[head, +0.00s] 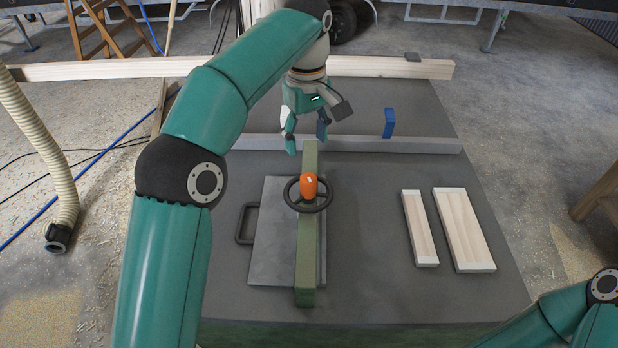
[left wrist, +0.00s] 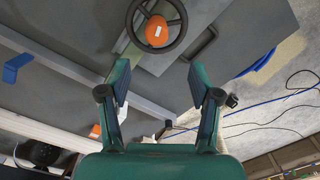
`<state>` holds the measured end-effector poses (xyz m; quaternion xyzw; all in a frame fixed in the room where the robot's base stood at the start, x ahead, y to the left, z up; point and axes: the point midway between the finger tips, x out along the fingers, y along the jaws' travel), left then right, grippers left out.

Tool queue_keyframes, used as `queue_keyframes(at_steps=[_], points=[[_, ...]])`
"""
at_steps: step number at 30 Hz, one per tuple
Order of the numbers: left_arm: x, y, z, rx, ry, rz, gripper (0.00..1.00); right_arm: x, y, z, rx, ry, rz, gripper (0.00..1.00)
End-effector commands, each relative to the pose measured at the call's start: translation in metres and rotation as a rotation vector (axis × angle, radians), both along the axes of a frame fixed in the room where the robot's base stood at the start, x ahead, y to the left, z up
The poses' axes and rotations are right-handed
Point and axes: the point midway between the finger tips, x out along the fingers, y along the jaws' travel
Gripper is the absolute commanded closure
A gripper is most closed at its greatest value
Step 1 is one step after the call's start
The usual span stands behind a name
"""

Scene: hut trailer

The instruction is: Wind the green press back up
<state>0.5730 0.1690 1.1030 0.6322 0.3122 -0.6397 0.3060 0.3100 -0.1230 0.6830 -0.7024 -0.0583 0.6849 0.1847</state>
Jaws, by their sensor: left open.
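The green press (head: 306,248) is a green beam lying over a grey plate (head: 270,225) on the dark table. A black handwheel (head: 321,205) with an orange knob (head: 308,186) sits on top of the beam. In the left wrist view the handwheel (left wrist: 173,43) and orange knob (left wrist: 157,31) show at the top, beyond the fingertips. My left gripper (head: 307,137) is open and empty, above the beam's far end and apart from the wheel. It also shows open in the left wrist view (left wrist: 159,78). Part of my right arm shows at the lower right; its gripper is out of view.
Two pale wooden boards (head: 420,228) (head: 463,229) lie on the table's right. A hose (head: 45,160) hangs at the left.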

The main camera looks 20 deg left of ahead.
Motion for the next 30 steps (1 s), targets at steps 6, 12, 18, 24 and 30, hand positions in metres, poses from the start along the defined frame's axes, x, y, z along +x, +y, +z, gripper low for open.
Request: queue_keyframes(at_steps=[6,12,18,24,30], points=[[-0.001,0.001,0.009,-0.008,0.003,-0.611,0.37,0.000,0.000,0.003,0.000,0.000,0.000,0.60],[-0.001,0.002,0.020,-0.015,0.004,-1.157,0.37,0.000,0.000,0.008,0.000,0.000,0.000,0.60],[0.000,0.001,0.031,-0.018,0.001,-1.524,0.37,0.000,0.000,0.015,0.000,0.000,0.000,0.60],[0.004,-0.003,0.039,-0.014,-0.007,-1.586,0.37,0.000,0.000,0.023,0.000,0.000,0.000,0.60],[0.003,-0.003,0.013,-0.015,-0.005,-1.584,0.37,0.000,0.000,0.006,0.000,0.000,0.000,0.60]])
